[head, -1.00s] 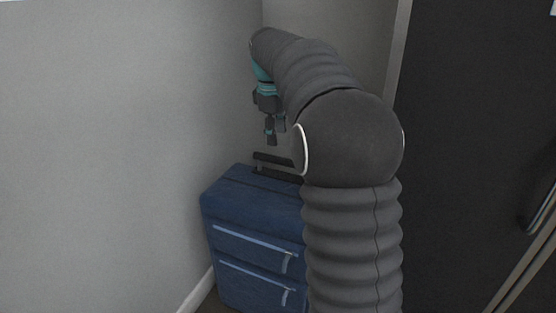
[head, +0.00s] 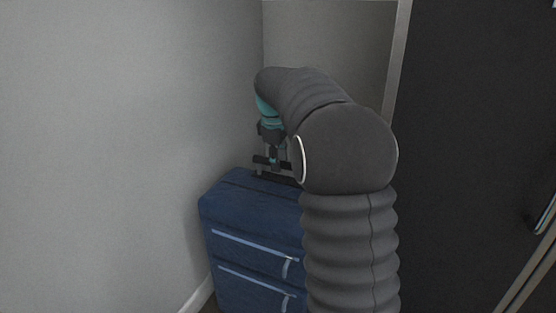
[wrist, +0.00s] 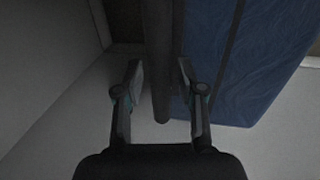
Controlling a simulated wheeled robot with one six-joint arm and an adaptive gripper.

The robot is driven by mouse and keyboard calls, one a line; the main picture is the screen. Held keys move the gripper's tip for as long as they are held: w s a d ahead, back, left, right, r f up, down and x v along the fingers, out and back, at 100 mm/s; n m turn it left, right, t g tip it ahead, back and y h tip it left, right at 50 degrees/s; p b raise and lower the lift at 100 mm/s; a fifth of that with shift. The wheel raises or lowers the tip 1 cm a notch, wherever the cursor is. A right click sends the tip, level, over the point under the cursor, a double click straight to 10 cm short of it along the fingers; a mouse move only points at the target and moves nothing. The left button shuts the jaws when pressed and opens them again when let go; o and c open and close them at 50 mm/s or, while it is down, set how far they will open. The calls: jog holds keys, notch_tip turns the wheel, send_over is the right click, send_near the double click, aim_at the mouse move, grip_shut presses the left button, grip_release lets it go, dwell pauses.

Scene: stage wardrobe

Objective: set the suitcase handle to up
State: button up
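The blue suitcase (head: 252,213) stands upright in the corner, partly hidden behind my arm in the head view. Its dark handle (head: 262,160) shows a little above the top of the case, its right part hidden by my arm. My gripper (head: 273,163) points down at the handle. In the wrist view my gripper (wrist: 160,90) is open, with the dark handle bar (wrist: 161,60) running between its two fingers and a gap on each side. The blue suitcase top (wrist: 235,60) lies below and to the right there.
A grey wall (head: 110,130) is close on the left of the suitcase. A dark door-like panel (head: 470,130) with a handle stands on the right. A pale baseboard (head: 198,295) runs along the wall's foot.

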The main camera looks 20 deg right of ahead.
grip_shut()
jog(key=shift+r, duration=0.1)
